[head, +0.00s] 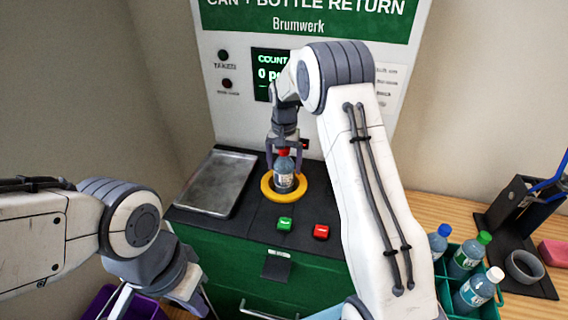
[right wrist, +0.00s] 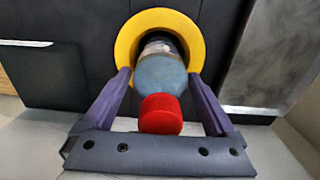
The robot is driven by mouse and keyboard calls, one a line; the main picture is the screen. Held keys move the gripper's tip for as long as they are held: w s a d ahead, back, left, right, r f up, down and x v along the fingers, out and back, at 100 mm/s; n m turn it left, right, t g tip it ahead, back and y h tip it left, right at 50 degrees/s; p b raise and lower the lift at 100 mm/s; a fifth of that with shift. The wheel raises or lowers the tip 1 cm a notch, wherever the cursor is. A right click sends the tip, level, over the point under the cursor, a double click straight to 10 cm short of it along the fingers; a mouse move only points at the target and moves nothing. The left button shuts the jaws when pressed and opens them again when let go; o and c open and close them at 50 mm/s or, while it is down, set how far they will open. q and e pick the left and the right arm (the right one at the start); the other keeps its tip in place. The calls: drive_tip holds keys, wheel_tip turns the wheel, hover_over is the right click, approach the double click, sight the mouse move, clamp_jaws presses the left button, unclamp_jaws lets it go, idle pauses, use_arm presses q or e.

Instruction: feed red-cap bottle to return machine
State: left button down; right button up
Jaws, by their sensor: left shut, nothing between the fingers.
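The red-cap bottle (head: 284,176) stands in the yellow ring (head: 267,190) of the return machine (head: 240,235). In the right wrist view the red cap (right wrist: 160,114) faces me and the bottle's body (right wrist: 160,75) reaches into the ring (right wrist: 126,45). My right gripper (head: 284,152) is around the bottle from above. Its fingers (right wrist: 160,80) are open, with a gap on each side of the bottle. My left gripper (head: 190,294) is low at the bottom left, shut and empty, away from the bottle; its fingertips are hard to make out.
A metal tray (head: 217,183) lies left of the ring. A green button (head: 285,224) and a red button (head: 321,231) are in front. A green crate (head: 451,292) with several bottles and a black stand (head: 505,215) are on the right. A purple container (head: 103,300) is bottom left.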

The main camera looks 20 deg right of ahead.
wheel_tip(320, 180, up, 9)
drive_tip(key=shift+r+b, duration=0.1)
drive_tip(key=shift+b, duration=1.15)
drive_tip(key=shift+a+r, duration=0.1)
drive_tip(key=shift+r, duration=0.55)
drive_tip(key=s+a+n+b, duration=0.1)
drive_tip(key=s+a+n, duration=0.6)
drive_tip(key=s+a, duration=0.85)
drive_tip(key=s+a+f+n, duration=0.1)
drive_tip(key=s+f+n, duration=0.1)
drive_tip(key=s, duration=0.8)
drive_tip(key=s+a+f+n+y+b, duration=0.1)
drive_tip(key=s+f+n, duration=0.2)
drive_tip(key=s, duration=0.8)
drive_tip(key=shift+s+n, duration=0.15)
drive_tip(key=shift+n, duration=0.85)
drive_tip(key=shift+a, duration=0.1)
